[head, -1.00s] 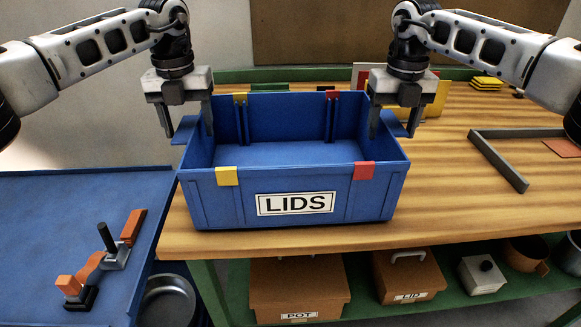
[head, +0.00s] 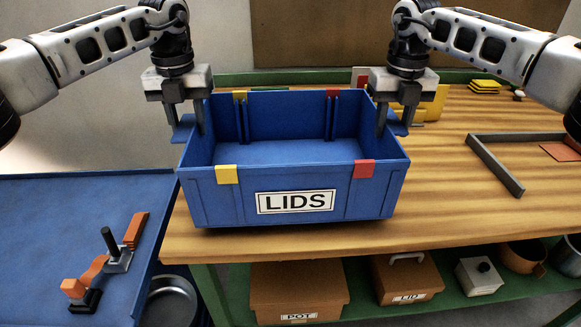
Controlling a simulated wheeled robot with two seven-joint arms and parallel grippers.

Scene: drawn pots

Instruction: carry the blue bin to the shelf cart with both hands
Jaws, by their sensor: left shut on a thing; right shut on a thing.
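The blue bin (head: 240,205) is open-topped and looks empty, with a "LIDS" label on its front wall and yellow and red clips on its rims. It is at the front left edge of the wooden workbench; I cannot tell whether its base touches the top. My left gripper (head: 187,125) is shut on the bin's left side handle. My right gripper (head: 393,122) is shut on the right side handle. A blue surface (head: 50,215) lies at the left; I cannot tell whether it is the shelf cart's top.
An orange and grey clamp-like tool (head: 115,255) lies on the blue surface. The wooden workbench (head: 440,190) is clear right of the bin, up to a grey frame (head: 497,165). Yellow items (head: 485,86) sit at the back. Brown boxes (head: 300,290) stand on the green lower shelf.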

